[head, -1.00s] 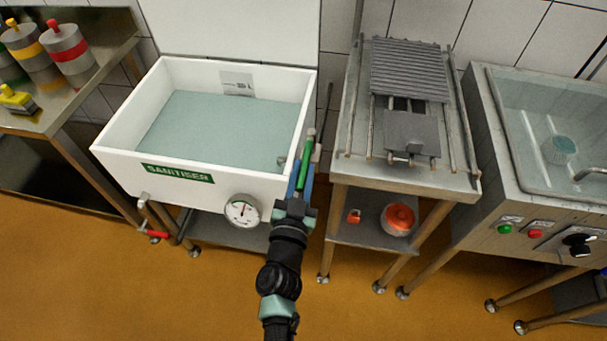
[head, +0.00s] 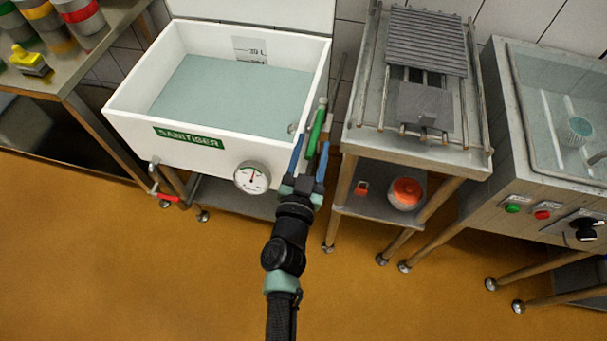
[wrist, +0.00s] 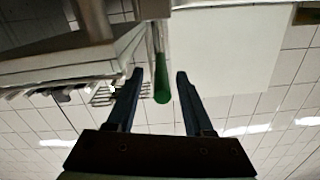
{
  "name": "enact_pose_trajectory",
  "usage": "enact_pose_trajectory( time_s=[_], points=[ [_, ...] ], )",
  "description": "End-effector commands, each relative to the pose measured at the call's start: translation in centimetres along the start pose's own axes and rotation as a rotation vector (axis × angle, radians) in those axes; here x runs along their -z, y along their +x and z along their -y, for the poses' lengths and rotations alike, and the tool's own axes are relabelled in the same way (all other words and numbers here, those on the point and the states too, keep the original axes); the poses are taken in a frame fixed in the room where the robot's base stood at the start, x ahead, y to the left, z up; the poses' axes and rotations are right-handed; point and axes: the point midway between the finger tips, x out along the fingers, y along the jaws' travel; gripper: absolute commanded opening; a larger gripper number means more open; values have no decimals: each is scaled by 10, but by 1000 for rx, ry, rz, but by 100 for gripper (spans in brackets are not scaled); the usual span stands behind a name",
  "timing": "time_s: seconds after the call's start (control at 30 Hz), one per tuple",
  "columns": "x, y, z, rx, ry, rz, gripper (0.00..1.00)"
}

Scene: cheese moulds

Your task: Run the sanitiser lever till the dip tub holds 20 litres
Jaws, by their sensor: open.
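The white dip tub (head: 125,125) carries a green SANITISER label and holds pale blue-green liquid (head: 235,95). A marked plate (head: 250,50) is on its back inner wall; its figures are too small to read surely. A round dial gauge (head: 251,178) is on the tub's front. The green-handled lever (head: 317,134) is at the tub's right side. My gripper (head: 309,158) is open at the lever.
A red-handled drain valve (head: 168,198) is below the tub's left front. A steel stand (head: 405,150) with a ridged plate stands to the right, then a basin unit (head: 500,190) with buttons. The floor (head: 150,280) in front is clear.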

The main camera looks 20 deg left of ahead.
Motion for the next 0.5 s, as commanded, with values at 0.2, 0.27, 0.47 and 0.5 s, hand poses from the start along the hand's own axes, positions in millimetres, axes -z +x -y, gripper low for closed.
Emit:
enact_pose_trajectory(
  time_s=[0.2,0.27,0.47,0.5],
  points=[
    [0,-46,-1,-2,0,3,52],
    [0,-58,-1,-2,-1,3,52],
    [-1,-91,-1,-3,0,2,52],
    [-1,-96,-1,-2,1,2,52]
  ],
)
